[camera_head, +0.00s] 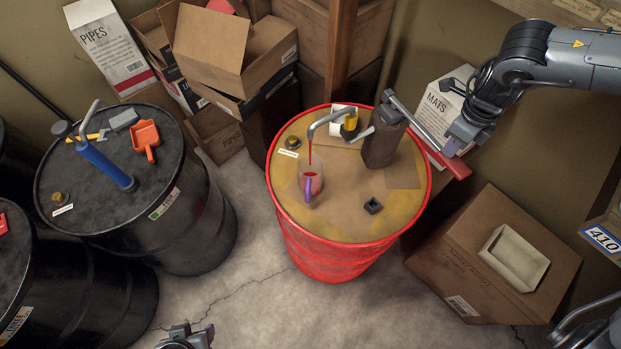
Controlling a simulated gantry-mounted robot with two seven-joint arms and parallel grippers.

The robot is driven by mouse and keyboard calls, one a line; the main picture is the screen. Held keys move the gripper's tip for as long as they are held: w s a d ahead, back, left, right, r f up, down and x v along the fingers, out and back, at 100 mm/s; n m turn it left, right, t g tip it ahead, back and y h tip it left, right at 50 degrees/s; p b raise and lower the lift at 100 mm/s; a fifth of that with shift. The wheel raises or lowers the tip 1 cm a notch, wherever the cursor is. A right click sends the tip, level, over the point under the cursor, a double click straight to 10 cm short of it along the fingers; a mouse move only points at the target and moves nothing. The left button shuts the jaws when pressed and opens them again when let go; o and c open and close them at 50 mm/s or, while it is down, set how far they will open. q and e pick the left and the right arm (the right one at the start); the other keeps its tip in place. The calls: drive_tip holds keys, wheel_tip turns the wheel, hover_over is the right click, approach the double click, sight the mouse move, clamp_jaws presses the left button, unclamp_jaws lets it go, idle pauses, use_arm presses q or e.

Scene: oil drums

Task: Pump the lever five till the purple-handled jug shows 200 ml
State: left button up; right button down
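A clear jug (312,178) with a purple handle (308,191) stands on the yellowish top of a red drum (335,262). A thin red stream falls from the grey pump spout (325,121) into it, and red liquid shows inside. The scale is too small to read. The pump's brown body (382,143) stands right of the jug. Its grey lever (418,122) slopes down to the right, past the drum's rim. My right gripper (456,147) is at the lever's outer end; its grip is unclear. My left gripper (186,338) is at the bottom edge, partly cut off, away from the drum.
A black drum (190,235) on the left carries a blue pump (105,166) and an orange dustpan (146,137). Cardboard boxes (235,50) stack behind. A MATS box (440,100) stands behind the lever, and a large brown carton (480,250) is at the right. Floor shows between the drums.

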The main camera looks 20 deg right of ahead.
drive_tip(key=shift+f+b, duration=2.45)
drive_tip(key=shift+f, duration=0.65)
wheel_tip(320, 180, up, 16)
drive_tip(key=p, duration=1.1)
drive_tip(key=shift+f, duration=0.15)
drive_tip(key=shift+s, duration=0.1)
drive_tip(key=shift+f+b, duration=0.55)
drive_tip(key=shift+f, duration=0.4)
wheel_tip(320, 180, up, 2)
drive_tip(key=shift+r+p, duration=0.1)
drive_tip(key=shift+p, duration=0.6)
